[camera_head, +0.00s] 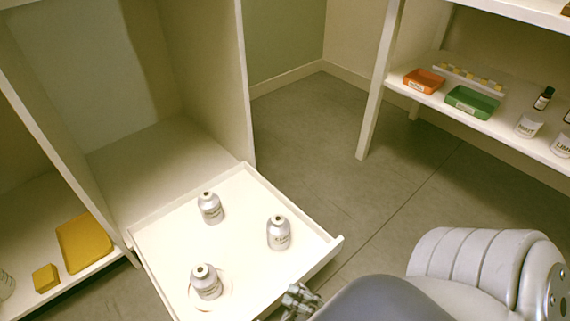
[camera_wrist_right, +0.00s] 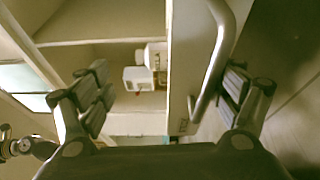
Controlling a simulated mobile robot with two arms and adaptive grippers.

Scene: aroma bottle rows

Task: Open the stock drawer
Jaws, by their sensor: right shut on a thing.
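The white stock drawer (camera_head: 258,195) is pulled well out of its cabinet in the head view. Three silver bottles stand upright in it: one at the back (camera_head: 210,208), one at the right (camera_head: 279,233) and one at the front left (camera_head: 206,283), on a pale round patch. My right gripper (camera_head: 298,300) is at the drawer's front edge, partly hidden by my arm. My left gripper is not in view.
A yellow tray (camera_head: 84,243) and a small yellow block (camera_head: 46,278) lie on the low shelf at left. The grey floor (camera_head: 345,170) between is clear.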

